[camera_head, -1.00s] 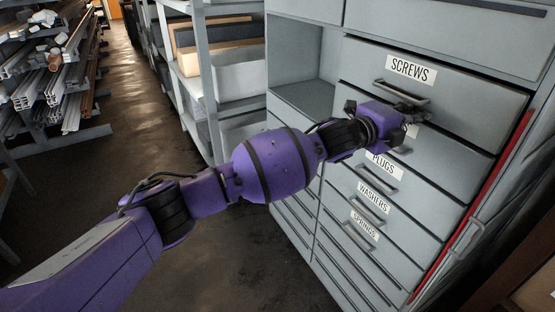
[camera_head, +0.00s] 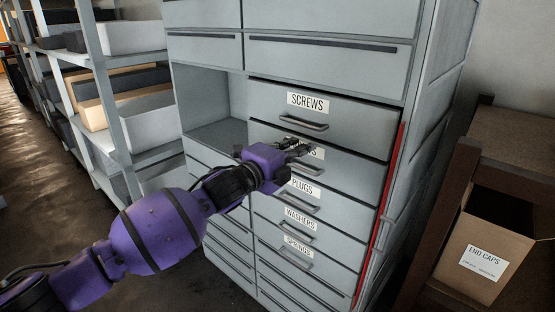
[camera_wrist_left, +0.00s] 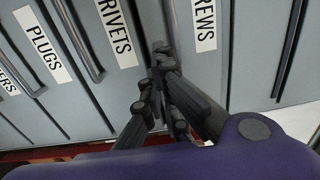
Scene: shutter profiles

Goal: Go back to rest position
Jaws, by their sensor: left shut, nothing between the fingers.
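My left gripper (camera_head: 303,148) is shut and empty, on a purple arm that reaches in from the lower left. It is in front of the drawer just below the screws drawer (camera_head: 345,128) and covers most of that drawer's label. In the left wrist view its dark fingers (camera_wrist_left: 160,62) are together between the rivets label (camera_wrist_left: 117,30) and the screws label (camera_wrist_left: 204,22). I cannot tell whether the fingertips touch the drawer front. My right gripper is not in view.
The grey cabinet has labelled drawers with bar handles, including plugs, washers (camera_head: 299,219) and springs. A red strip (camera_head: 382,205) runs down its right edge. A cardboard end caps box (camera_head: 485,245) sits on a brown shelf at right. Grey shelving (camera_head: 110,95) stands at left, with floor before it.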

